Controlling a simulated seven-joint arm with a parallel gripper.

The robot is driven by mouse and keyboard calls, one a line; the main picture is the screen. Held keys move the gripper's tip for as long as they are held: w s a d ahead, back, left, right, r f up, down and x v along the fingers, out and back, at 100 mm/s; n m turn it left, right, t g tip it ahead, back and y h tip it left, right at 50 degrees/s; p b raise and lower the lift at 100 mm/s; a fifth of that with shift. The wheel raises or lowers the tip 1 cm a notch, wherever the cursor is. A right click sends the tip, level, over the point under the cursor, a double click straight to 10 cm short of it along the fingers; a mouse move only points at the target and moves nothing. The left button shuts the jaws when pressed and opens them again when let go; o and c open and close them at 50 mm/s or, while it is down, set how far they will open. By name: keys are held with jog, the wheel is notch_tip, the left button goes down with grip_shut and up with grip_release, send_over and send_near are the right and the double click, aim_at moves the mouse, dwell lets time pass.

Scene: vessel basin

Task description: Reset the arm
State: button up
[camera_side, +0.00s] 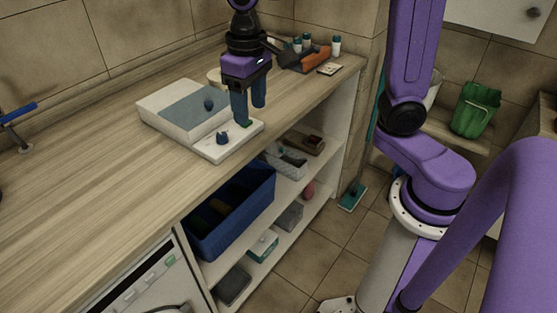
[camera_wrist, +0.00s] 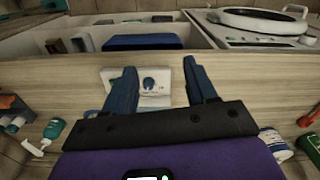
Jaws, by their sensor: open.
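My gripper (camera_side: 250,112) is open and empty above the counter, with its two dark blue fingers pointing down over a flat white device with dark knobs (camera_side: 222,152). In the wrist view, my gripper's fingers (camera_wrist: 161,86) are spread apart, and a white panel with a blue knob (camera_wrist: 149,84) shows between them. The fingers hold nothing. I cannot tell whether the fingertips touch the device.
The wooden counter (camera_side: 75,165) is clear toward the left front. Bottles (camera_side: 336,46) and an orange object (camera_side: 317,56) stand at its far end. Below are shelves with a blue bin (camera_side: 232,215). A round-topped white appliance (camera_wrist: 260,22) shows in the wrist view.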

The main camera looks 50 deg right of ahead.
jog(key=s+d+f+n, duration=0.3)
jog(key=s+n, duration=0.2)
jog(key=s, duration=0.5)
jog(key=s+d+f+n, duration=0.2)
jog(key=s+n, duration=0.3)
jog(key=s, duration=0.5)
jog(key=shift+d+f+n, duration=0.4)
jog(key=shift+d, duration=0.3)
